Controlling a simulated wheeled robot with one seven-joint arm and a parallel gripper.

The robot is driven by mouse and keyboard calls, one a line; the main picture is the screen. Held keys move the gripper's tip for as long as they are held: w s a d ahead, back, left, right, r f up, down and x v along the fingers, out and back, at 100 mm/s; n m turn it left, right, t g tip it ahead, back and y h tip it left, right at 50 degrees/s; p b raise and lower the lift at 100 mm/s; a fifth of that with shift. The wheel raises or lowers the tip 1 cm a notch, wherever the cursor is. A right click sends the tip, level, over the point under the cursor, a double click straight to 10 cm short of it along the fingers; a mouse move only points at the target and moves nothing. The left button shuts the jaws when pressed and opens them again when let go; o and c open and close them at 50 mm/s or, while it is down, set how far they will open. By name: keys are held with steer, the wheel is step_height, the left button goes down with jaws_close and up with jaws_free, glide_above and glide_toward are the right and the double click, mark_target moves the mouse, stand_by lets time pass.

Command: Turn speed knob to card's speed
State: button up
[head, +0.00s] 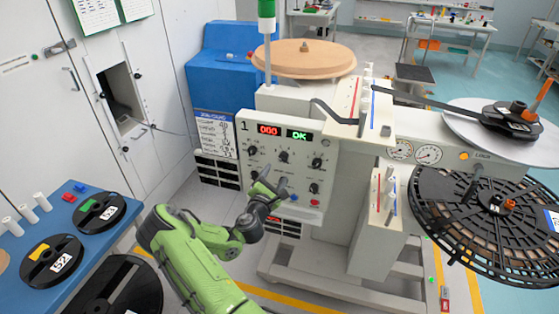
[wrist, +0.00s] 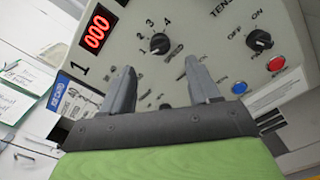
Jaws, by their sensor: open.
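The control panel (head: 262,171) is on the pale grey machine, with a red "000" display and a green "OK" display. Several black knobs sit on it. A black knob (wrist: 160,43) with marks 1 to 4 shows in the wrist view; it looks like the middle knob (head: 284,157) of the upper row. My gripper (head: 271,183) is open and empty in front of the panel. In the wrist view its fingers (wrist: 160,82) point at the panel, below the numbered knob.
An OFF/ON knob (wrist: 258,40), red button (wrist: 275,63) and blue button (wrist: 240,88) are on the panel's lower part. A large black reel (head: 460,215) is at right. A blue table (head: 85,240) with small reels stands at left.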

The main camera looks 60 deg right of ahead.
mark_target(283, 160)
steer(key=d, duration=0.2)
steer(key=w+d, duration=0.1)
steer(key=d, duration=0.5)
steer(key=shift+w+d, duration=0.15)
steer(key=shift+d, duration=0.05)
steer(key=c, duration=1)
steer(key=m+b, duration=0.3)
steer(key=m, duration=0.1)
steer(key=shift+f+m+b, duration=0.2)
steer(key=shift+m+b, duration=0.1)
steer(key=shift+b, duration=0.05)
steer(key=m+b, duration=0.3)
steer(key=m, duration=0.1)
steer(key=shift+b, duration=0.35)
steer(key=o, duration=1)
steer(key=shift+r, duration=0.1)
